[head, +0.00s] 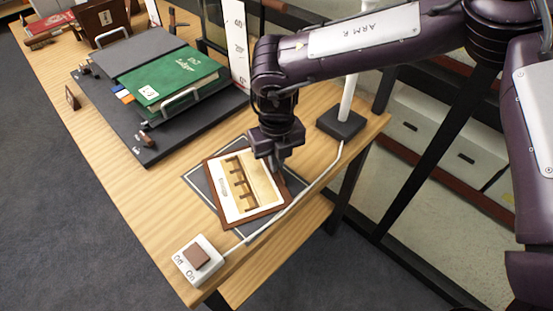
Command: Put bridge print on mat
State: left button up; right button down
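The bridge print (240,185), a cream sheet with a brown bridge picture and a brown border, is over the dark grey mat (205,190) near the table's front corner. It covers most of the mat and is turned slightly against it. Mat edges show at the left and right. I cannot tell whether it lies fully flat. My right gripper (277,163) points down at the print's upper right edge, with its fingertips at or just over it. The finger gap is not clear, so I cannot tell whether it grips the print. My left gripper is not in view.
A white switch box (199,261) marked Off and On sits at the near corner, its cable running along the table edge to a dark lamp base (341,124). A green ledger (170,80) lies on a dark grey board (150,150) further back. A white ruler (237,45) stands behind.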

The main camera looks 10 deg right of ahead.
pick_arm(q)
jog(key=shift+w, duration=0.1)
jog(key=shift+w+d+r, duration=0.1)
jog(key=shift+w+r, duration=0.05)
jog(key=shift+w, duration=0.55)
pick_arm(e)
jog(key=c, duration=1.7)
grip_release()
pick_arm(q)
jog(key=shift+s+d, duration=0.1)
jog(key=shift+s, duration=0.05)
pick_arm(e)
notch_tip(320, 180, up, 12)
jog(key=shift+r, duration=0.1)
